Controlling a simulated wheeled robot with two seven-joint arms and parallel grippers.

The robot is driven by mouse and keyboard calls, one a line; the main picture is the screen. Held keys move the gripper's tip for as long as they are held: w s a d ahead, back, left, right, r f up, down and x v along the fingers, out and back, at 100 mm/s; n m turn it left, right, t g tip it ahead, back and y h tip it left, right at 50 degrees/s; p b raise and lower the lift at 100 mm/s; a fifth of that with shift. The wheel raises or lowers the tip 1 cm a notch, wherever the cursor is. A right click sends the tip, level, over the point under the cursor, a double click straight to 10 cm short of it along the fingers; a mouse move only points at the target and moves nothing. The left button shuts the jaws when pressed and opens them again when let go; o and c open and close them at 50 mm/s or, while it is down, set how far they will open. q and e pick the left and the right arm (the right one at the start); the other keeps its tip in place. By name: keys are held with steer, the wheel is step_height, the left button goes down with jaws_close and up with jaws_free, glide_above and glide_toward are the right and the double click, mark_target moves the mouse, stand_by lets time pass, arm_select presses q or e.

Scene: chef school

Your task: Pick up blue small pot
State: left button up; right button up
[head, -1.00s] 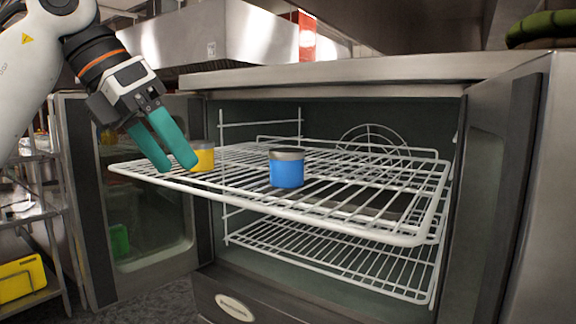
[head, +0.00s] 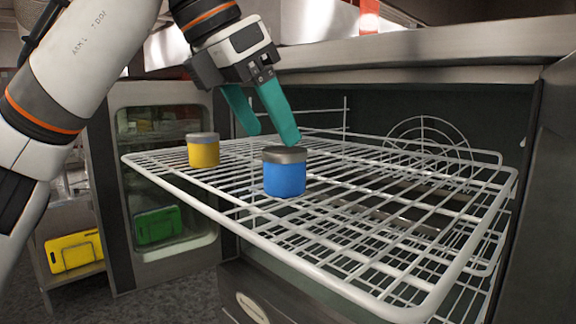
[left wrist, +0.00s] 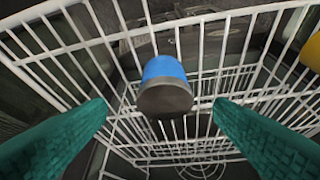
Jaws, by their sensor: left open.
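The blue small pot (head: 285,173) has a grey lid and stands upright on the white wire rack of the open oven in the head view. In the left wrist view the blue pot (left wrist: 164,87) lies between the two teal fingers, farther out than their tips. My left gripper (head: 277,137) is open and empty, just above and behind the pot in the head view. Its fingers also show in the left wrist view (left wrist: 160,112), one on each side of the pot with gaps. My right gripper is not in view.
A yellow pot (head: 203,150) with a grey lid stands on the same wire rack (head: 345,262), left of the blue pot. The rack sticks out of the oven. An open glass oven door (head: 165,180) is at left, and a metal counter edge (head: 420,50) runs above.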

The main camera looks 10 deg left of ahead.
mark_target(276, 149)
arm_select(q)
steer(key=shift+w+f, duration=0.2)
steer(key=shift+f, duration=0.35)
steer(key=shift+w+d+f, duration=0.15)
steer(key=shift+d+f, duration=0.05)
steer(key=shift+f, duration=0.05)
steer(key=shift+w+d+f, duration=0.15)
steer(key=shift+w+f, duration=0.05)
steer(key=shift+f, duration=0.05)
steer(key=p+x, duration=0.2)
steer(key=x, duration=0.1)
steer(key=shift+f, duration=0.3)
steer(key=shift+w+f, duration=0.3)
steer(key=shift+f, duration=0.3)
steer(key=shift+d, duration=0.1)
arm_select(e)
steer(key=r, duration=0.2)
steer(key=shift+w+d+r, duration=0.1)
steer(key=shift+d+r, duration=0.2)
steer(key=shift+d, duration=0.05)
arm_select(q)
steer(key=c, duration=1)
steer(key=shift+c, duration=0.8)
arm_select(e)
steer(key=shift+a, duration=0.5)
